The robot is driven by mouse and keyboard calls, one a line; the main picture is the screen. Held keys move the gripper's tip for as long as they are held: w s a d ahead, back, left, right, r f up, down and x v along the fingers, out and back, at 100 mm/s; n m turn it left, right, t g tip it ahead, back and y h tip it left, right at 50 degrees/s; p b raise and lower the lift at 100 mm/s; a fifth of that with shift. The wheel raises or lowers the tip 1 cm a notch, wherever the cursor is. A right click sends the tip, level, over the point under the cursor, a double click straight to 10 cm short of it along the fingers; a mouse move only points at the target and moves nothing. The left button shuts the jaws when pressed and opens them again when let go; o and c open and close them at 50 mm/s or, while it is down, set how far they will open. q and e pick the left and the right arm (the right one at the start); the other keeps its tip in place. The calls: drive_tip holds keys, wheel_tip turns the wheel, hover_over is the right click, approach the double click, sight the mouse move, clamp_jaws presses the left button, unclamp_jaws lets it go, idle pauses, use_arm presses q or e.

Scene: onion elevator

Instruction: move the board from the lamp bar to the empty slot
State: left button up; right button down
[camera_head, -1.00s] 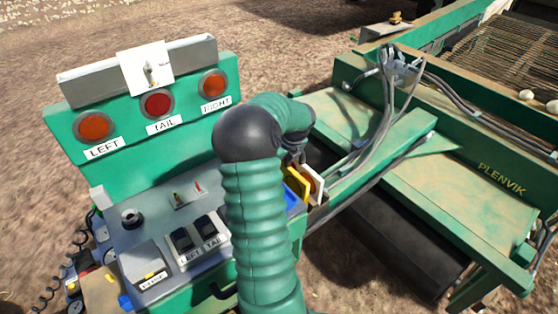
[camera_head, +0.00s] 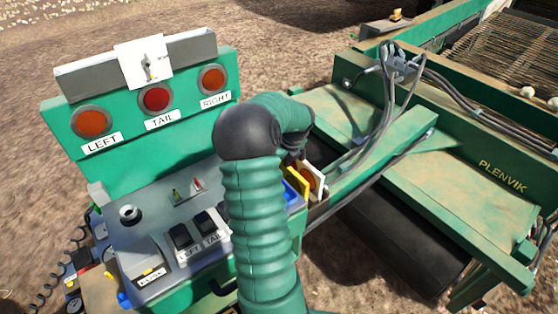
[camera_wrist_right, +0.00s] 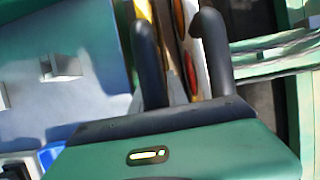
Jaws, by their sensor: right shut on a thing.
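The lamp bar (camera_head: 200,47) is a grey strip on top of the green panel. A white board (camera_head: 146,64) with a small dark pictogram stands on it, above the tail lamp. My right gripper (camera_wrist_right: 178,25) is at the rack right of the console, mostly hidden behind my arm in the head view. In the right wrist view its dark fingers stand around upright boards, shut on a white board (camera_wrist_right: 197,55) with coloured round marks. In the head view this white board (camera_head: 319,178) with an orange disc stands beside a yellow board (camera_head: 297,184). Which slot is empty is hidden. My left gripper is not seen.
The panel has orange and red lamps (camera_head: 157,99) labelled LEFT, TAIL and RIGHT. The console (camera_head: 150,240) below carries switches and a knob. A blue piece (camera_head: 290,193) is beside the yellow board. Cables (camera_head: 388,110) and the green machine frame (camera_head: 480,170) lie to the right.

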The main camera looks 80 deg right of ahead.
drive_tip(key=shift+f, duration=0.35)
drive_tip(key=c, duration=1.2)
unclamp_jaws()
drive_tip(key=shift+f, duration=0.1)
drive_tip(key=shift+c, duration=0.3)
drive_tip(key=o, duration=0.4)
drive_tip(key=shift+c, duration=0.2)
drive_tip(key=shift+s, duration=0.1)
